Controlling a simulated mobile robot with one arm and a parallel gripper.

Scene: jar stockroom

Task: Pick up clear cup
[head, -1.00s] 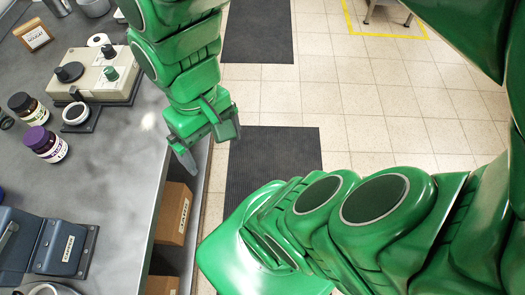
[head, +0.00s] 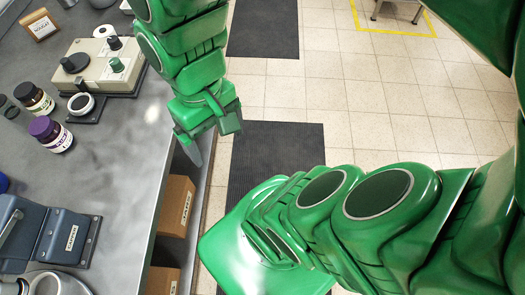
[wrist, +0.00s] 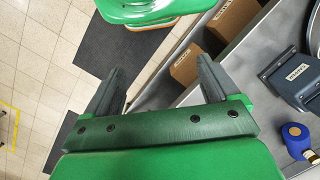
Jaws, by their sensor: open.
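I cannot make out a clear cup for certain in either view. My gripper (head: 209,136) hangs beside the right edge of the grey counter (head: 135,190) in the head view, over the gap toward the floor. In the wrist view, my gripper (wrist: 158,68) has its two dark fingers wide apart. It is open, with nothing between the fingers.
On the counter stand a purple-lidded jar (head: 50,134), a dark jar (head: 33,98), a beige device with knobs (head: 100,66), a blue-grey device (head: 62,236) and a metal pot (head: 58,284). Cardboard boxes (head: 175,205) sit below. Tiled floor (head: 370,120) lies right.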

